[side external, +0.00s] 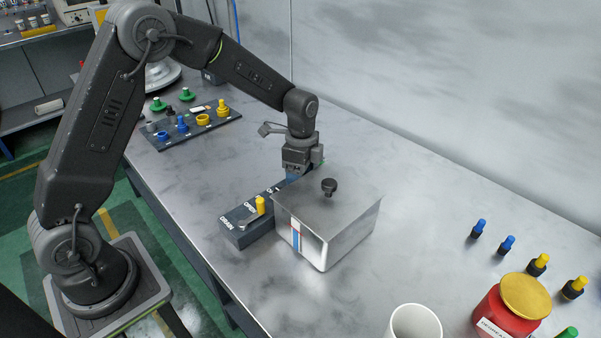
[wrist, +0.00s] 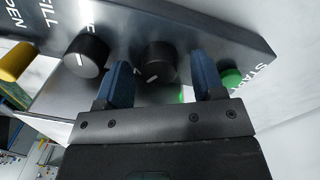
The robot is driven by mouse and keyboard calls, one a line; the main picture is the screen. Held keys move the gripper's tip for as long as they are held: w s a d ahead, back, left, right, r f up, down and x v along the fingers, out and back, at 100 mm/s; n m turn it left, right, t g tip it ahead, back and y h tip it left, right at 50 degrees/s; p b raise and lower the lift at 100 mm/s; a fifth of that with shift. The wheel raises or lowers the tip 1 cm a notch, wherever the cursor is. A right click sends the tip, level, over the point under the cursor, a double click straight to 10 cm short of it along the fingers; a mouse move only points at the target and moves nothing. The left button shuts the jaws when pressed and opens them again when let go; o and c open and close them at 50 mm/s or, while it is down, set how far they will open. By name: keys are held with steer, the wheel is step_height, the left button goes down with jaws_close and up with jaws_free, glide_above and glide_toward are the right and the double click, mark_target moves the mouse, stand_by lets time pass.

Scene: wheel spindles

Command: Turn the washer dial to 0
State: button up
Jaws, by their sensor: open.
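The control panel (side external: 240,234) is a dark strip on the bench, with white lettering and a yellow lever (side external: 260,205). In the wrist view, a black round dial (wrist: 161,60) with a white pointer mark sits between the two blue fingers of my gripper (wrist: 163,72). The fingers are open, one on each side of it; I cannot tell whether they touch it. A second black dial (wrist: 86,55) is to the left, near the word FILL. The dial's own label and numbers are mostly hidden. My gripper (side external: 296,178) points down over the panel's far end.
A metal box (side external: 340,230) with a black-knobbed lid stands close beside the panel. A green button (wrist: 231,78) near START lies just outside the right finger. A white cup (side external: 414,323), a red container (side external: 505,310) and several coloured pegs stand at the right.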

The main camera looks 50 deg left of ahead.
steer(key=shift+f, duration=0.1)
steer(key=c, duration=0.9)
